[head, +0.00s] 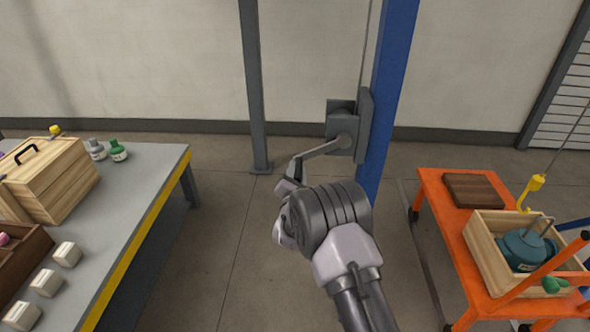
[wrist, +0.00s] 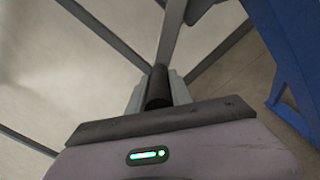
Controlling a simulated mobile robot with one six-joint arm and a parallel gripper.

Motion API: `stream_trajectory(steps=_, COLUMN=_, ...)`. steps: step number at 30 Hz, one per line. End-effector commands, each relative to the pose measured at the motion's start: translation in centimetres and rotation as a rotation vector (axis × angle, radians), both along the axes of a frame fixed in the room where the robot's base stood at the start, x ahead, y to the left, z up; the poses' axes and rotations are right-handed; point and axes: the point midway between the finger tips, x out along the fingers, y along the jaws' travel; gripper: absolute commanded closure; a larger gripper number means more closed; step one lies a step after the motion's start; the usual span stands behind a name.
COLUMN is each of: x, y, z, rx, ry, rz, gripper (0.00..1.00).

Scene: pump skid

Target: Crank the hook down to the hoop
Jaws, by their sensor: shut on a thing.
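The winch (head: 343,122) is a grey box on the blue post, with a cable running up from it. Its crank arm (head: 322,149) points left and slightly down. My gripper (head: 287,188) is shut on the crank's handle (wrist: 158,85), a dark cylinder between the jaws in the wrist view. The yellow hook (head: 534,186) hangs on a cable at the right. The grey hoop (head: 540,224) stands on top of the teal pump (head: 526,250). The hook appears above and left of the hoop, apart from it.
The pump sits in a wooden crate (head: 480,257) on an orange cart (head: 438,200), beside a brown board (head: 473,190). A grey workbench (head: 150,190) with a wooden box (head: 55,180) stands left. A grey post (head: 252,90) stands behind the crank. Open floor surrounds my arm.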

Motion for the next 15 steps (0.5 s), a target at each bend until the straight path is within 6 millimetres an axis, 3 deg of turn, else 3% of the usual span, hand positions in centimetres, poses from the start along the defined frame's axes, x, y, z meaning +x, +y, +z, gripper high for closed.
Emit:
stream_trajectory(steps=12, x=0.03, y=-0.21, z=-0.1, rx=0.003, ry=0.001, rz=-0.003, gripper=1.0)
stream_trajectory(steps=13, x=0.03, y=-0.22, z=-0.09, rx=0.003, ry=0.001, rz=-0.003, gripper=0.71)
stream_trajectory(steps=15, x=0.03, y=-0.19, z=-0.08, rx=0.003, ry=0.0, rz=-0.002, gripper=0.57)
